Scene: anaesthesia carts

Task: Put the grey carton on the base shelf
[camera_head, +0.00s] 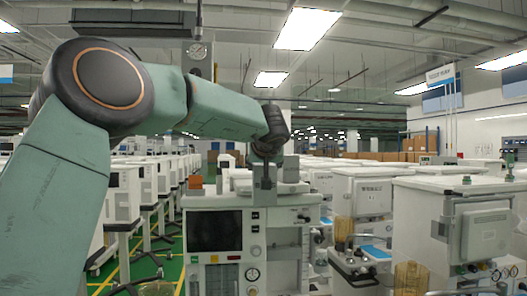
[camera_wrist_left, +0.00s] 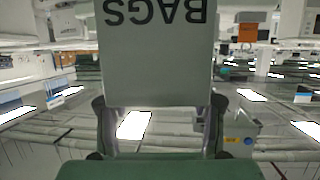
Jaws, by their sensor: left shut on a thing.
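My left arm reaches in from the left in the head view, and my left gripper (camera_head: 266,172) hangs over the top of the middle anaesthesia cart (camera_head: 285,203). In the left wrist view, my left gripper (camera_wrist_left: 159,112) is shut on the grey carton (camera_wrist_left: 157,75), with one finger at each side. The carton's face carries the word BAGS, seen upside down. In the head view I cannot clearly tell the carton from the gripper and the grey parts around it. I cannot make out the base shelf. My right gripper is not in view.
The middle cart has a dark screen (camera_head: 214,231) and gauges on its front. A small orange box (camera_head: 195,182) is at its top left. Other carts stand close on the right (camera_head: 470,210). A row of carts runs back on the left, beside green floor (camera_head: 150,270).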

